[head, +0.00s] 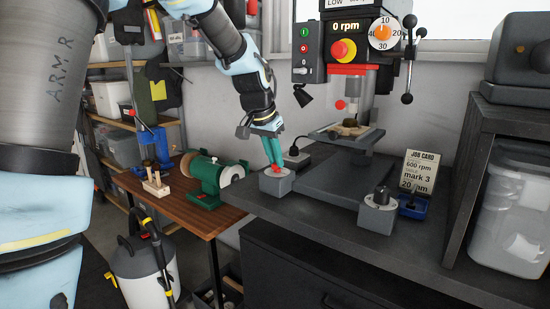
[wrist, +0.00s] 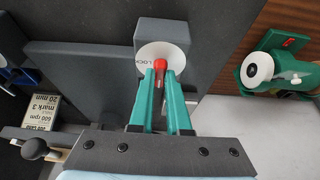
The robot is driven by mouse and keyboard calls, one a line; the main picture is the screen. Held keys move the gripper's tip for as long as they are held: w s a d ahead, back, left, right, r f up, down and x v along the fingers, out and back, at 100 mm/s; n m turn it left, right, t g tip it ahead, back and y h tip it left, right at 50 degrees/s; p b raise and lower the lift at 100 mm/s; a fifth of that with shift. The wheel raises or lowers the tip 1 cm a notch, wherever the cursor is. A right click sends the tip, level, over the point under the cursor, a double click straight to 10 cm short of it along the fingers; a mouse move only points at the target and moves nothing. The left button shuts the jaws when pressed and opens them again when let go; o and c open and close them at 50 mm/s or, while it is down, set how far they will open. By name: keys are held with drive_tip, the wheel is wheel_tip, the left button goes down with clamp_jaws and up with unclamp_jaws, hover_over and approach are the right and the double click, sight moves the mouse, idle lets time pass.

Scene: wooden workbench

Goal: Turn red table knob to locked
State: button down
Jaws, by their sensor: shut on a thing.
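The red table knob (wrist: 160,65) sits on a white round dial on a grey block (head: 276,184) at the left edge of the dark bench, beside the drill press base. Letters that look like "LOCK" are partly visible on the dial in the wrist view. My gripper (wrist: 161,73) comes down from above with its green fingers on either side of the knob, shut on it. In the head view, my gripper (head: 274,166) meets the block and shows a bit of red between the fingertips. The knob's pointer is mostly hidden between the fingers.
The drill press base (head: 325,185) lies right of the block. A second grey block with a dark knob (head: 378,210) stands further right, near the job card (head: 417,172). A green bench grinder (head: 208,180) stands on the wooden table to the left.

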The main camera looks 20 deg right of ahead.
drive_tip(key=shift+w+m, duration=0.1)
drive_tip(key=shift+m, duration=0.2)
drive_tip(key=m, duration=0.2)
drive_tip(key=m+g, duration=0.1)
drive_tip(key=shift+w+a+m+g+h+p, duration=0.1)
drive_tip(key=shift+w+m+g+h+p, duration=0.1)
drive_tip(key=shift+m+g+h+p, duration=0.15)
drive_tip(key=m+g, duration=0.1)
drive_tip(key=m, duration=0.1)
drive_tip(key=m+p, duration=0.1)
drive_tip(key=m, duration=0.1)
drive_tip(key=shift+w+r+m+g, duration=0.1)
drive_tip(key=shift+w+m+g, duration=0.05)
drive_tip(key=shift+m+g, duration=0.15)
drive_tip(key=m+g+p, duration=0.1)
drive_tip(key=m, duration=0.1)
drive_tip(key=m+y+p, duration=0.1)
drive_tip(key=m+p, duration=0.1)
drive_tip(key=shift+w+d+m+g, duration=0.15)
drive_tip(key=shift+d+m+g, duration=0.1)
drive_tip(key=shift+g, duration=0.1)
drive_tip(key=shift+w+d+m+g+y+p, duration=0.1)
drive_tip(key=shift+m+g+y+p, duration=0.25)
drive_tip(key=shift+m+p, duration=0.55)
drive_tip(key=shift+m+g+y+p, duration=0.25)
drive_tip(key=shift+m+y+p, duration=0.1)
drive_tip(key=shift+m, duration=0.95)
drive_tip(key=c, duration=0.9)
unclamp_jaws()
